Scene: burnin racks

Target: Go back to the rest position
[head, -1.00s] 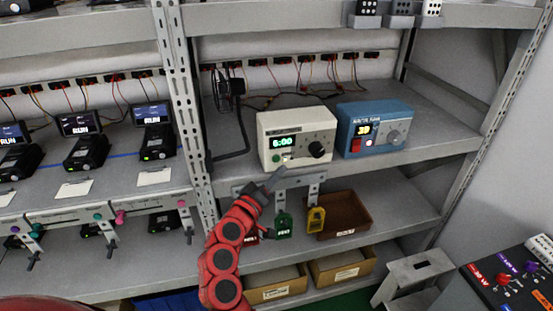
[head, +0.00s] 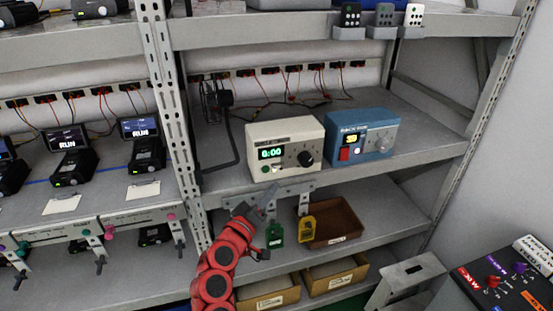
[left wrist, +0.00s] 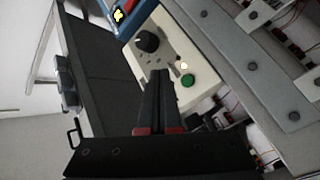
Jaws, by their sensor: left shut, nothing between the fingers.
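My left gripper (head: 267,197) is in front of the shelf edge, below the cream timer box (head: 285,148). Its fingers are together and hold nothing. In the left wrist view the shut fingers (left wrist: 157,95) point toward the cream box's face (left wrist: 165,50), with its dark knob and green button. The box's display reads 0:00 in the head view. My red left arm (head: 222,268) reaches up from the bottom of the head view. My right gripper is not in view.
A blue box (head: 362,138) stands right of the cream one. Green (head: 275,236) and yellow (head: 307,229) tags hang below the shelf edge by a brown bin (head: 338,222). A rack post (head: 165,110) stands left. A grey stool (head: 410,272) and a panel (head: 505,285) are at lower right.

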